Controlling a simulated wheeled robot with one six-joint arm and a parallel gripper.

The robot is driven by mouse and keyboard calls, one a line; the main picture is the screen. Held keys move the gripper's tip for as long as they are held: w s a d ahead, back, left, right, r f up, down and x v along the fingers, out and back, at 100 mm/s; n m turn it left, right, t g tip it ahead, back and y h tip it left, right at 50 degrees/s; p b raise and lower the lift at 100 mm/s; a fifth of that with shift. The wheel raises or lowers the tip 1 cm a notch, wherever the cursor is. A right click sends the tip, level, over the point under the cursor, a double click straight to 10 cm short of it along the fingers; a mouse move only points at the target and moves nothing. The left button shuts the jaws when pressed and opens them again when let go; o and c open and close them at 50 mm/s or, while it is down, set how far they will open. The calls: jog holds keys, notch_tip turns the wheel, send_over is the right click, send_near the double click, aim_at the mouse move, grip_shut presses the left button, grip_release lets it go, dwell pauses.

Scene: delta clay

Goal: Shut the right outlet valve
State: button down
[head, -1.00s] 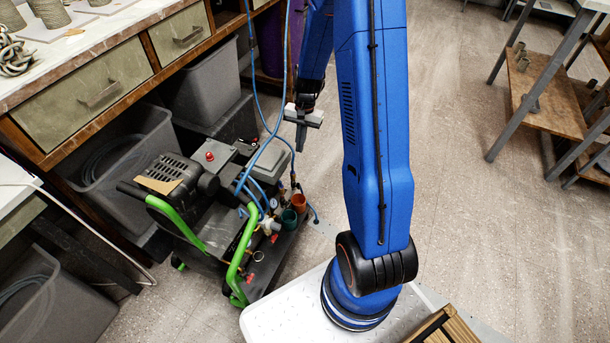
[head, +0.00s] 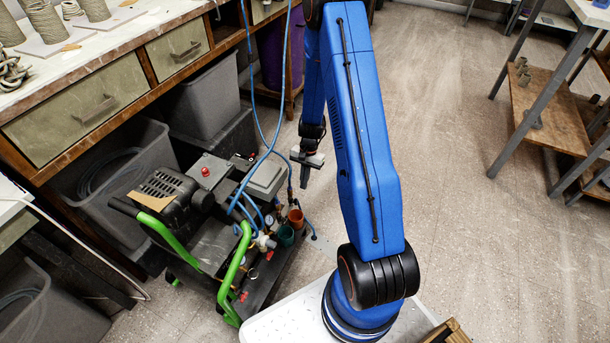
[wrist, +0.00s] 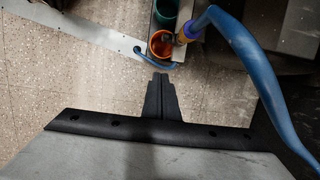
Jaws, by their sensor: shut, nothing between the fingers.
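The compressor cart (head: 215,240) has green handles and stands left of my arm. At its right end, gauges, small red knobs (head: 268,256) and blue hoses crowd together around a pale fitting (head: 262,241). I cannot tell which part is the right outlet valve. A blue hose ends at a yellow and purple fitting (wrist: 184,36) in the wrist view, beside an orange cup (wrist: 161,44). My gripper (head: 304,181) is shut and empty, pointing down above the cart's right end. In the wrist view its fingertips (wrist: 160,76) show just below the orange cup in the picture, apparently touching nothing.
A green cup (wrist: 166,10) sits beside the orange one. Blue hoses (head: 262,130) hang down close to my gripper. A workbench (head: 75,60) with drawers and grey bins (head: 205,105) is behind the cart. Open floor (head: 435,120) lies to the right, before a shelf rack (head: 545,110).

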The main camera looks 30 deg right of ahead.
aim_at(296, 202)
jog(key=shift+s+a+f, duration=0.45)
jog(key=shift+a+f, duration=0.05)
jog(key=shift+a, duration=0.15)
jog(key=shift+s+a+f, duration=0.4)
jog(key=shift+a+f, duration=0.1)
jog(key=shift+a, duration=0.2)
jog(key=shift+s+a+f, duration=0.45)
jog(key=shift+a+f, duration=0.05)
jog(key=shift+a, duration=0.15)
jog(key=shift+d+f+g+y, duration=0.1)
jog(key=shift+f+g+y, duration=0.1)
jog(key=shift+g+y, duration=0.3)
jog(key=shift+d+f+g+y, duration=0.1)
jog(key=shift+f+g+y, duration=0.15)
jog(key=shift+y, duration=0.45)
jog(key=shift+f+g+y, duration=0.35)
jog(key=shift+g+y, duration=0.45)
jog(key=shift+y, duration=0.35)
jog(key=shift+f+g+y, duration=0.4)
jog(key=shift+g+y, duration=0.35)
jog(key=shift+y, duration=0.35)
jog(key=shift+f+g+y, duration=0.35)
jog(key=shift+g+y, duration=0.45)
jog(key=shift+y, duration=0.35)
jog(key=shift+a+f+g+y, duration=0.2)
jog(key=shift+g+y, duration=0.1)
jog(key=shift+y, duration=0.1)
